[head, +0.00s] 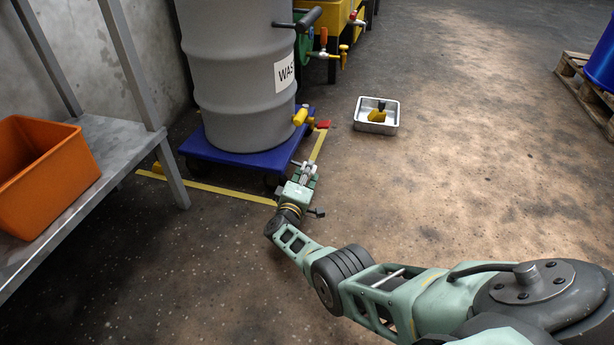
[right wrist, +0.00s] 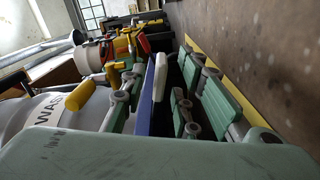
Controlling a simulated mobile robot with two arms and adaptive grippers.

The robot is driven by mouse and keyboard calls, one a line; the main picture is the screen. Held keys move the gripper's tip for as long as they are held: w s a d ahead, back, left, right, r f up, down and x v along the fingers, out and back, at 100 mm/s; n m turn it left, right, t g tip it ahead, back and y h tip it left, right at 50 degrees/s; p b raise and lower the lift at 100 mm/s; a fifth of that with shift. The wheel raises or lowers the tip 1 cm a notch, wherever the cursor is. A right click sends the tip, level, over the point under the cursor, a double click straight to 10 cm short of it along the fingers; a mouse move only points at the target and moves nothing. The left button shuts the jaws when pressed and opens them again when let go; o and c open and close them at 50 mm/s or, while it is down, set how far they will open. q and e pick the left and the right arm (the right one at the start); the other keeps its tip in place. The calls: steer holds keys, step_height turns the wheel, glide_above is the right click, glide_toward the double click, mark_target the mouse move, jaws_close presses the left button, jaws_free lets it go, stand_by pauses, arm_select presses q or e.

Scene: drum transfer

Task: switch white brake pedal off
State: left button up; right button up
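The white brake pedal (right wrist: 160,77) shows in the right wrist view, sticking up at the edge of the blue dolly (right wrist: 150,112). A red pedal (right wrist: 144,42) is farther along the same edge. My right gripper (head: 304,171) is low beside the near right corner of the blue dolly (head: 236,157) in the head view. Its fingers are apart in the right wrist view (right wrist: 163,88), with the white pedal showing between them; I cannot tell whether they touch it. In the head view my gripper largely hides the white pedal. My left gripper is not in view.
A grey drum (head: 240,75) stands on the dolly, with a yellow tap (head: 301,115). A metal tray (head: 377,116) lies on the floor to the right. A metal bench (head: 100,150) with an orange bin (head: 42,170) is at left.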

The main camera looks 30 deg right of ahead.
jaws_close()
stand_by(0.6)
